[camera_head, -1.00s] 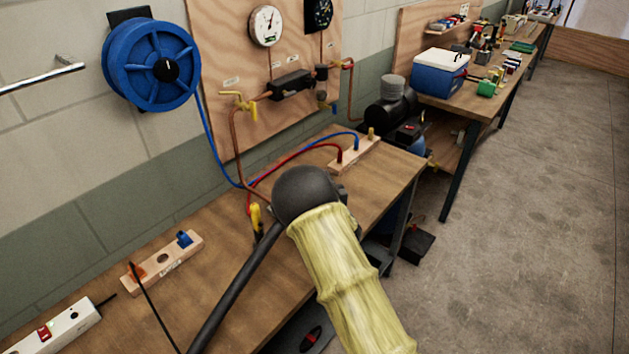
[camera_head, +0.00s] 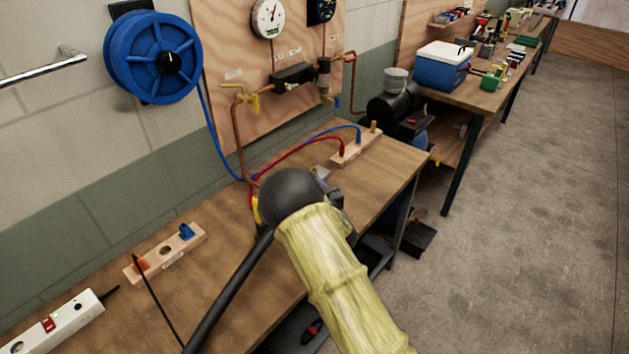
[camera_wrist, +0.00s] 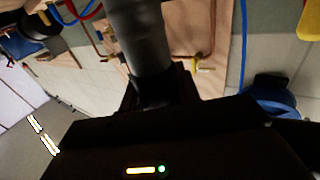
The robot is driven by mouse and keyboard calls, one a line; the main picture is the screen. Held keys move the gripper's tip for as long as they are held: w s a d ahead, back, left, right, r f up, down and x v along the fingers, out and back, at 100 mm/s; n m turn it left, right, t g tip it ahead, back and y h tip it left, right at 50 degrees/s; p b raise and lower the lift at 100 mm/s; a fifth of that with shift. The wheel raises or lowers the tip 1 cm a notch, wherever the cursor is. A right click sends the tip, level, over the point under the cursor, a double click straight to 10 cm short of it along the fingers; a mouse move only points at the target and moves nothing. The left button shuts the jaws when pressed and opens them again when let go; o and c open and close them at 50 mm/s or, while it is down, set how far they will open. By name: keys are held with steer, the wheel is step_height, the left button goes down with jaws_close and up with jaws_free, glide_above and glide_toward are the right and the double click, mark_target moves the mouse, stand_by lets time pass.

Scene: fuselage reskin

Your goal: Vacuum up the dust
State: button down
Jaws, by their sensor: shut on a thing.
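My gripper (camera_wrist: 155,92) is dark in the wrist view and shut on a grey tube (camera_wrist: 140,40), likely the vacuum's wand or nozzle. The tube runs up and away from the jaws. In the head view the jaws are mostly hidden behind my dark wrist and yellow sleeve, over the wooden bench (camera_head: 245,285). A black hose-like tube (camera_head: 230,300) slants from the wrist down to the lower left. I cannot make out any dust on the bench, and the vacuum's body is not clearly seen.
On the bench are a wooden block with orange and blue fittings (camera_head: 165,250), a white power strip (camera_head: 62,325) and another fitting block (camera_head: 356,148) with red and blue hoses. A blue reel (camera_head: 155,60) and gauge board (camera_head: 225,110) hang behind. Floor at right is clear.

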steer(key=shift+s+p, duration=1.25)
steer(key=shift+s, duration=1.5)
steer(key=shift+w+d+b, duration=0.95)
steer(key=shift+w+d, duration=1.2)
steer(key=shift+w, duration=0.6)
step_height(320, 180, up, 8)
steer(key=p, duration=0.4)
steer(key=shift+f, duration=0.15)
